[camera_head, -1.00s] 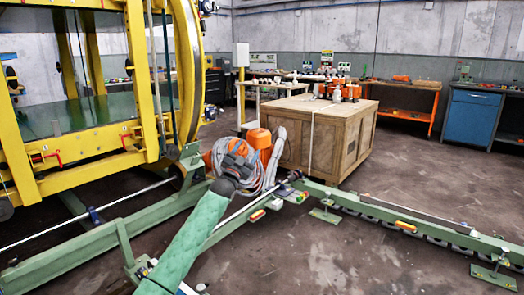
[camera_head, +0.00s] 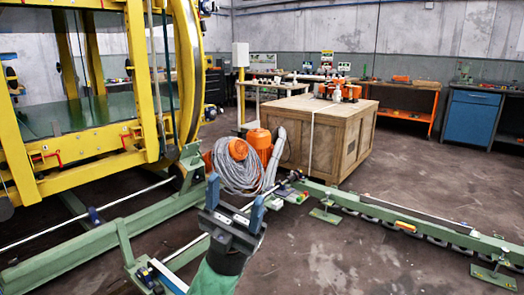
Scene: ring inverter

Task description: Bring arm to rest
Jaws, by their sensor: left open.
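My left gripper (camera_head: 234,195) is at the lower middle of the head view, on a green-sleeved arm that comes up from the bottom edge. Its two blue-grey fingers point up and stand apart, with nothing between them. It appears in front of the green floor rail. My right gripper is not in view.
The yellow ring inverter frame (camera_head: 85,157) fills the left side on green rails (camera_head: 110,235). A grey cable coil (camera_head: 237,173) and an orange motor (camera_head: 259,140) lie beyond the gripper. A wooden crate (camera_head: 345,145) stands behind.

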